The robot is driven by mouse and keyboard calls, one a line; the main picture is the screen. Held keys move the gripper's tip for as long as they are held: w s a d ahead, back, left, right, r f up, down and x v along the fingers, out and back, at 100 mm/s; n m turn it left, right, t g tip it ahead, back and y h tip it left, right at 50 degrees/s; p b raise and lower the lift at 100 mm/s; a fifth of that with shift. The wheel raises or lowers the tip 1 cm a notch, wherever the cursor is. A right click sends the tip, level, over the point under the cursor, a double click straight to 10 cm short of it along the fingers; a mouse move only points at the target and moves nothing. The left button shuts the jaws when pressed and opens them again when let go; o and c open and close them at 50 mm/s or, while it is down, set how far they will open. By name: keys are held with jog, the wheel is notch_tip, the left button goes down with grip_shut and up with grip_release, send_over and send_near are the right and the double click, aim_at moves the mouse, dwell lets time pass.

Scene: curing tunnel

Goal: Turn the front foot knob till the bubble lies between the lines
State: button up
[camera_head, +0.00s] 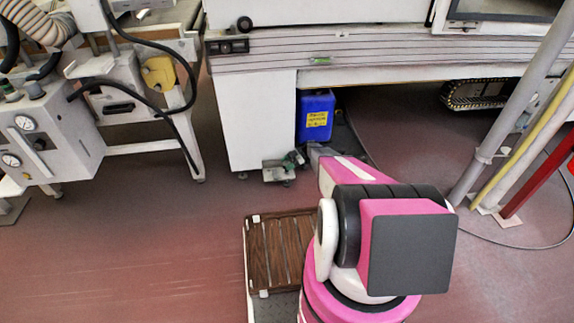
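A small green vial (319,61), which looks like the level, sits on the grey ribbed front rail of the machine. It is too small to make out its bubble or lines. Below the machine's white cabinet leg (247,125), a small dark foot (242,175) shows at floor level. I cannot make out a separate knob on it. My pink arm reaches forward and low toward the machine. The grey end of it, my gripper (316,151), is right of the leg and close to a green and grey object on the floor (284,167). Its fingers cannot be made out.
A blue canister with a yellow label (316,118) stands under the machine, just behind my gripper. A brown slatted pallet (280,250) lies left of my arm. Grey and yellow pipes (510,110) slant at the right. Open red floor lies at the front left.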

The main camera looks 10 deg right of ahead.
aim_at(287, 163)
jog(key=o, duration=0.4)
jog(key=shift+c, duration=0.2)
jog(key=shift+r, duration=0.15)
notch_tip(287, 163, up, 4)
jog(key=shift+s+f, duration=0.1)
jog(key=shift+f, duration=0.1)
jog(key=s+a+r, duration=0.5)
jog(key=a+r, duration=0.2)
jog(key=a, duration=0.3)
jog(key=shift+s, duration=0.4)
